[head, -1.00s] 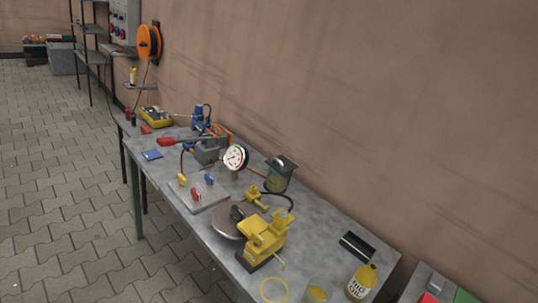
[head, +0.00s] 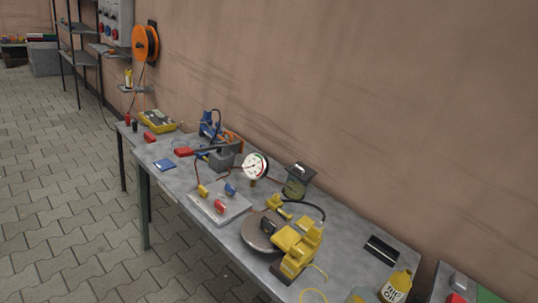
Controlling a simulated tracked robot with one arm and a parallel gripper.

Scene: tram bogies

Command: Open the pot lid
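No plainly labelled pot shows. A greenish see-through pot-like container (head: 296,189) stands upright at the wall side of the bench, with a dark, flat, square-looking top (head: 301,170) on it. A round grey-brown disc (head: 254,238) with a dark knob-like piece (head: 268,226) lies nearer the bench's front edge, partly behind a yellow vise-like device (head: 298,247). I cannot tell which of the two is the pot lid. Both tops look closed or flat, but they are small in the picture. My gripper is not in view.
The grey bench (head: 345,240) is crowded. A round gauge (head: 255,166), a plate with small coloured handles (head: 219,204), a black block (head: 381,249) and a yellow bottle (head: 396,287) stand on it. Paved floor (head: 70,215) lies clear at left; a wall stands behind.

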